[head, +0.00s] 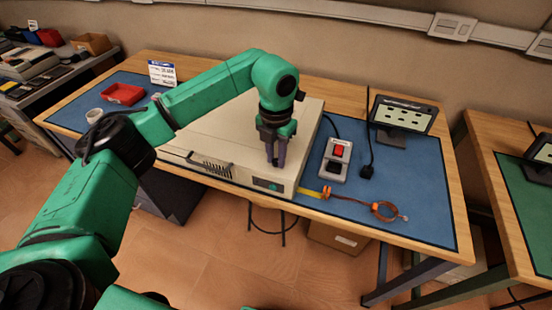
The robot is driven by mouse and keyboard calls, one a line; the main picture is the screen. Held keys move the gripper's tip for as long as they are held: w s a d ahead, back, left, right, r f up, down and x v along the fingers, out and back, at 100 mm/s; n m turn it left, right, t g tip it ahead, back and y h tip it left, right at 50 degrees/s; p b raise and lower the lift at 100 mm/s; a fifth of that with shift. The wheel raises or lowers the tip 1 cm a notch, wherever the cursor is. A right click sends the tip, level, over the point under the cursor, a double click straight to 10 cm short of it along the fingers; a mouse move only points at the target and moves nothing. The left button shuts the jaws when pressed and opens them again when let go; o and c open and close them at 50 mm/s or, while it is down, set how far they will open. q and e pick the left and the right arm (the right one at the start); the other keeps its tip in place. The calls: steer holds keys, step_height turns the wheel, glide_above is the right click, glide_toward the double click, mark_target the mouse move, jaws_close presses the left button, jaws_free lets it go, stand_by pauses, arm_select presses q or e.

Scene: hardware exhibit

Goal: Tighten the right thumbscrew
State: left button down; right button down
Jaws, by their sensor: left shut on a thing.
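A beige instrument case (225,137) lies on the blue mat of the workbench. My left gripper (276,163) reaches over the case and points down at its front right, near the top front edge. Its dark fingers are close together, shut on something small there. The fingers hide that thing, which sits where the right thumbscrew would be; its shape and how far in it is cannot be seen. A vent grille and handle show on the front left of the case, and a small dark panel (267,184) at the front right. My right gripper is not in view.
Right of the case lie a grey switch box (335,160) with a red button, a black cable plug (367,172) and an orange strap (384,211). A tablet on a stand (403,117) is behind. A red tray (123,94) and white cup (94,115) stand left.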

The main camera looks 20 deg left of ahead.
arm_select(q)
steer(key=m+b, duration=0.1)
steer(key=m, duration=0.2)
steer(key=shift+m, duration=0.4)
steer(key=m+b, duration=0.1)
steer(key=m, duration=0.2)
steer(key=shift+m, duration=0.3)
steer(key=m, duration=0.4)
steer(key=shift+b, duration=0.35)
steer(key=shift+r+m, duration=0.1)
steer(key=shift+m, duration=1.9)
steer(key=c, duration=0.7)
jaws_free()
